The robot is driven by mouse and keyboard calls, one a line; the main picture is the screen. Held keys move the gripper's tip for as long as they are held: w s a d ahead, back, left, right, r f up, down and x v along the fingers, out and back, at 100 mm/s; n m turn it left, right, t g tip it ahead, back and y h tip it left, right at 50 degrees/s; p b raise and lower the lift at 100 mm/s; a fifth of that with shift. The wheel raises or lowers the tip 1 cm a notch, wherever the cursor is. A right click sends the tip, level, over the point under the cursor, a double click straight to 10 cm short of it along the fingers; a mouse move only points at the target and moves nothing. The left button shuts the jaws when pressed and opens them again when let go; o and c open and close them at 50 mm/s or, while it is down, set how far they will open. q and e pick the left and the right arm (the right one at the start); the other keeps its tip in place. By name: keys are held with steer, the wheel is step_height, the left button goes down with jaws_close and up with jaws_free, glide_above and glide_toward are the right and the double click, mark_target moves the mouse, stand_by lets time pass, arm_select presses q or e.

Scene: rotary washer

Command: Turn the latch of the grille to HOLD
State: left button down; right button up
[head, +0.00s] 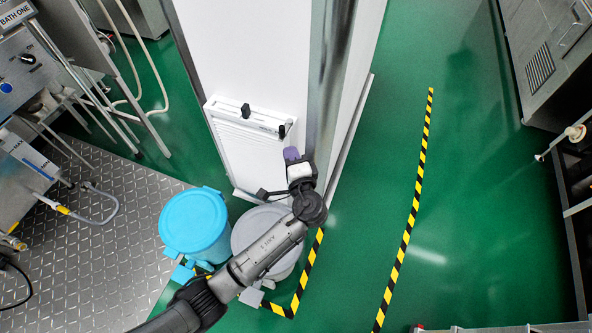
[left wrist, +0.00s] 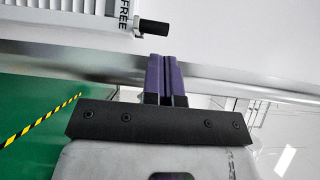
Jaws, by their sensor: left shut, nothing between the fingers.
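The white louvred grille (head: 243,130) is on the lower part of a white panel in the head view. It has a black knob on its top edge (head: 246,110) and a small black latch handle (head: 282,131) at its right end. In the left wrist view the black latch handle (left wrist: 153,27) sticks out beside the label FREE (left wrist: 124,13), on the grille's edge (left wrist: 60,8). My left gripper (head: 291,154) has purple fingers, shut and empty, just below the latch in the head view. The fingertips (left wrist: 164,57) look apart from the handle. The HOLD mark cannot be made out.
A metal corner post (head: 328,80) stands right of the grille. A blue lidded bin (head: 193,222) and a grey lidded bin (head: 256,228) stand below it, near my left arm. Green floor with yellow-black tape (head: 412,210) is clear to the right.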

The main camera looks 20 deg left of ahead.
mark_target(282, 132)
arm_select(q)
steer(key=b+x, duration=0.1)
steer(key=x, duration=0.3)
steer(key=shift+f, duration=0.15)
steer(key=shift+b+x, duration=0.5)
steer(key=shift+x, duration=0.45)
